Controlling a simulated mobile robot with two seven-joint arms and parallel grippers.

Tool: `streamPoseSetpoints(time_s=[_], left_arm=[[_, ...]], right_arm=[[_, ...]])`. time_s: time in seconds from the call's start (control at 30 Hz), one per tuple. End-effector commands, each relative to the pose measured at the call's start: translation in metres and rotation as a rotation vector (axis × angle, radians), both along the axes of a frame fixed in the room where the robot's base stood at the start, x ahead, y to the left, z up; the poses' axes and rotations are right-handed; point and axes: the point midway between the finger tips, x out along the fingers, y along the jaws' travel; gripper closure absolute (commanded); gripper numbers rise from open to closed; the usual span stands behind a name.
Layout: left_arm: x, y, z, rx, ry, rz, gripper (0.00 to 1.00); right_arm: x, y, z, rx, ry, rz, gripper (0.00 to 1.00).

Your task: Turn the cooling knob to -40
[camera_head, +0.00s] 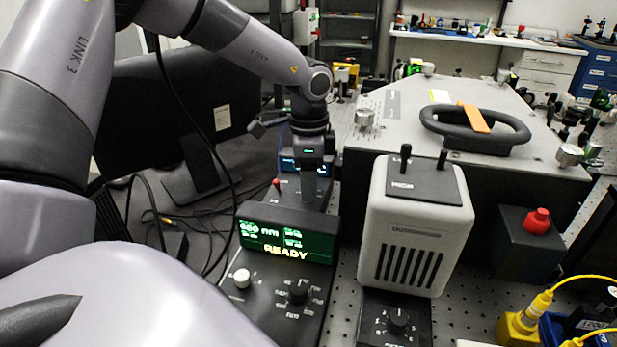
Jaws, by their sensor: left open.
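My left gripper (309,188) points down behind the green READY display (285,240), in front of a small box with a blue display (290,165). It is open, seen edge-on, and nothing shows between its fingers. A black round knob (398,318) with a ring of marks is on the dark panel below the white vented unit (415,225). Another black knob (297,291) with marks is on the panel below the READY display. The small labels are too blurred to tell which is the cooling knob or its setting. The gripper is apart from both knobs. My right gripper is not in view.
A white button (242,278) is left of the READY panel's knob. A red-tipped lever (277,183) stands beside my gripper. A red button (537,220) on a black box is at right. A monitor (165,110) and loose cables are at left.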

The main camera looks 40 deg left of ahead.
Motion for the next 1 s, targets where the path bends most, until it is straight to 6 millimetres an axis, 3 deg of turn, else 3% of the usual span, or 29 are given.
streamPoseSetpoints(time_s=[0.07,0.1,0.23,0.57,1.0], left_arm=[[0.0,0.0,0.0,0.0,0.0,0.0,0.52],[0.0,0.0,0.0,0.0,0.0,0.0,0.58],[0.0,0.0,0.0,0.0,0.0,0.0,1.0],[0.0,0.0,-0.001,0.0,0.0,-0.024,1.0],[0.001,0.001,-0.005,0.003,-0.002,-0.307,1.0]], right_arm=[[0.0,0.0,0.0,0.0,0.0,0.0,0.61],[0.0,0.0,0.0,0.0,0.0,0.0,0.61],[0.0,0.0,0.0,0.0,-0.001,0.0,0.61],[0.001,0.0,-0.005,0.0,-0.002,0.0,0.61],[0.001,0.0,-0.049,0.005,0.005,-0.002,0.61]])
